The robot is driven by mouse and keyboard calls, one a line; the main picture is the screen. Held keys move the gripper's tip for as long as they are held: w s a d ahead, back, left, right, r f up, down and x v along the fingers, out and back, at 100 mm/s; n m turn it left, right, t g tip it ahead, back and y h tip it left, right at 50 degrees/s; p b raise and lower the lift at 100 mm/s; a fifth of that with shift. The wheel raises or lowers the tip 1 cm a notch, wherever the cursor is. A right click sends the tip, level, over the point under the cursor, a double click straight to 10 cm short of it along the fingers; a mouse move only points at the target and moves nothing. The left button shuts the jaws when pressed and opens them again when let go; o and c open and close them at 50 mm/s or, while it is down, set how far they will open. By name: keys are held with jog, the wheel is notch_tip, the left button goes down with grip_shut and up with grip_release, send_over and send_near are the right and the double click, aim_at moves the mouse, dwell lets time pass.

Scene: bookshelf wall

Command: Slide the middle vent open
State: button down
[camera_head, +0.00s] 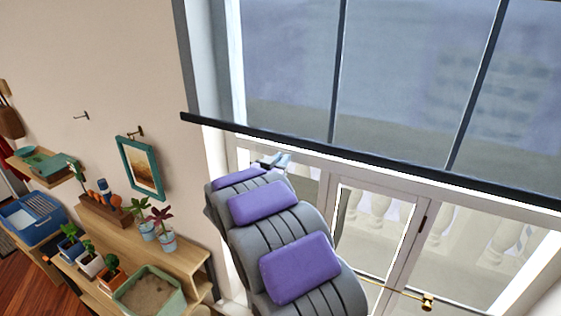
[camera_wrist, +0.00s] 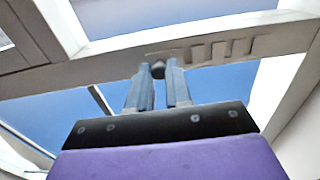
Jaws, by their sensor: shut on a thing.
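The vent (camera_wrist: 222,48) is a row of several slots in the pale window frame bar in the wrist view, to the right of my gripper. A small dark knob (camera_wrist: 158,67) sits at the left end of this row. My gripper (camera_wrist: 158,80) has its two blue-grey fingers shut on the knob, one on each side. In the head view my gripper (camera_head: 275,160) is at the end of my purple and grey arm, up against the frame below the dark bar. The vent's slots cannot be made out there.
A dark horizontal bar (camera_head: 340,156) crosses the window above my gripper. A glass door with a brass handle (camera_head: 427,301) is to the right. A wooden shelf (camera_head: 190,245) with plants and a teal picture frame (camera_head: 140,168) are to the left.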

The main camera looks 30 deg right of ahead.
jog(key=shift+f, duration=0.1)
jog(key=shift+s+d+f, duration=0.1)
jog(key=shift+s+d, duration=0.4)
jog(key=shift+s, duration=0.1)
jog(key=c, duration=1.1)
grip_release()
jog(key=shift+d, duration=0.15)
jog(key=shift+o, duration=0.2)
jog(key=b+v, duration=0.2)
jog(key=v, duration=1.5)
